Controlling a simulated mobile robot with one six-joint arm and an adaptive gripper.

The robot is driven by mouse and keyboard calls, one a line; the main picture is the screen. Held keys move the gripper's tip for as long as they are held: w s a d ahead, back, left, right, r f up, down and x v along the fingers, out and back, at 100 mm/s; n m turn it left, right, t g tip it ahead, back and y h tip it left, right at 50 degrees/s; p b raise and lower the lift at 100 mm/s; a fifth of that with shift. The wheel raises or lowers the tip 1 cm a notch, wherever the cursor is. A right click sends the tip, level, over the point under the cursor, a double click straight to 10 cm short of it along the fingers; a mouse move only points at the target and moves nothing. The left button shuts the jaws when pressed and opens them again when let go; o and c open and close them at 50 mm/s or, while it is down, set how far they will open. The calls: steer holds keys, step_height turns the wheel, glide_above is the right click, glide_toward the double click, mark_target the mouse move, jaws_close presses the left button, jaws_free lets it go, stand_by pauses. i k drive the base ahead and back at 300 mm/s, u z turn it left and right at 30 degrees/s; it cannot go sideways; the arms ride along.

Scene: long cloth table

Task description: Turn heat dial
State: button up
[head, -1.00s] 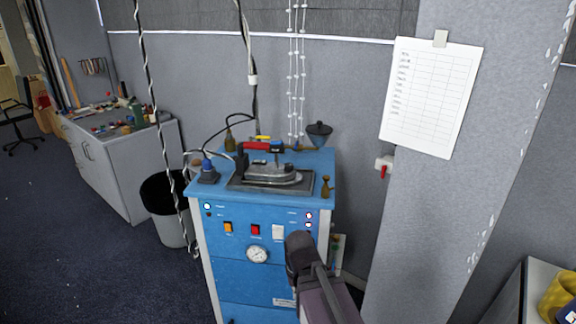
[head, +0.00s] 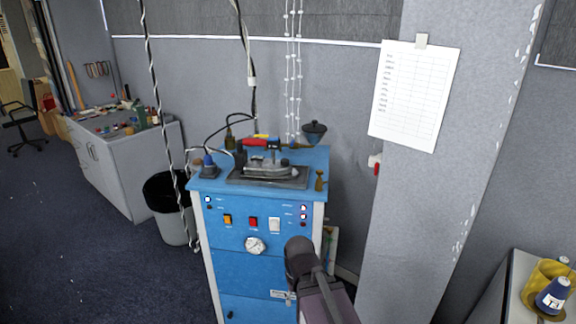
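A round white-faced dial (head: 255,245) with dark markings sits on the front of the blue cabinet (head: 247,272), below a row of switches. An iron (head: 267,168) rests on a dark plate on top of the cabinet; a small dark round knob (head: 285,162) shows at its right end. I cannot tell which of these is the heat dial. My arm rises from the bottom, in front of the cabinet's lower right, and ends in a dark rounded joint right of and slightly below the white dial in the picture. No gripper fingers show.
An orange switch (head: 227,219), a red switch (head: 253,222) and a white switch (head: 274,224) sit above the dial. Twisted cables hang left of the cabinet. A bin (head: 172,225) stands left. A grey wall pillar (head: 415,210) is right. Yellow and blue spools sit far right.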

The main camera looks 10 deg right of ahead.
mark_target(283, 162)
steer(key=z, duration=0.05)
steer(key=k, duration=0.75)
steer(key=u, duration=0.7)
steer(key=i, duration=1.4)
steer(key=z, duration=0.4)
